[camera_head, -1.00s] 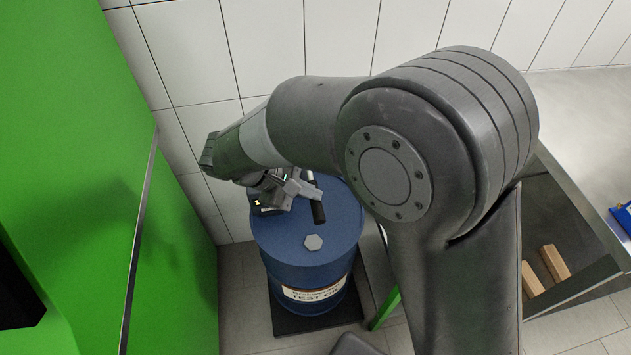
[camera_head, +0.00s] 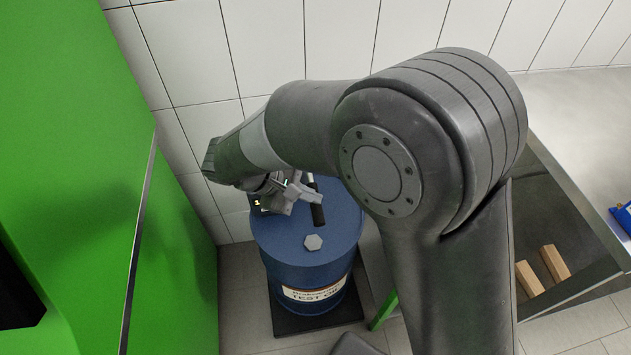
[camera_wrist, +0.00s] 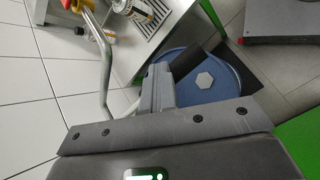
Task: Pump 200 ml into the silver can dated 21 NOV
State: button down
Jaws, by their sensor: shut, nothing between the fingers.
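The blue drum (camera_head: 283,235), labelled TEST OIL, stands below my arm, with a pale hexagonal cap on top. My gripper (camera_head: 312,198) is over the drum top, shut and empty, beside a black handle (camera_head: 318,215); whether they touch I cannot tell. In the wrist view my gripper (camera_wrist: 160,82) is in front of the drum (camera_wrist: 232,80), and a dark bar (camera_wrist: 190,60) shows beside it. A silver can (camera_wrist: 128,6) is cut off at the wrist view's top edge; no date is readable.
A bent metal pipe (camera_wrist: 103,65) and a slotted grate (camera_wrist: 157,18) show in the wrist view. A green panel (camera_head: 90,120) stands at the left. A bench (camera_head: 585,120) with a blue item (camera_head: 622,218) and wooden blocks (camera_head: 542,270) below is at the right.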

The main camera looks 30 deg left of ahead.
jog(key=shift+s+d+f, duration=0.1)
jog(key=shift+f, duration=1.15)
dwell(0.9)
dwell(0.4)
notch_tip(320, 180, up, 10)
jog(key=shift+w+a+r, duration=0.15)
jog(key=shift+w+a, duration=0.25)
dwell(1.1)
jog(key=r, duration=0.5)
jog(key=shift+w+a, duration=0.2)
dwell(1.0)
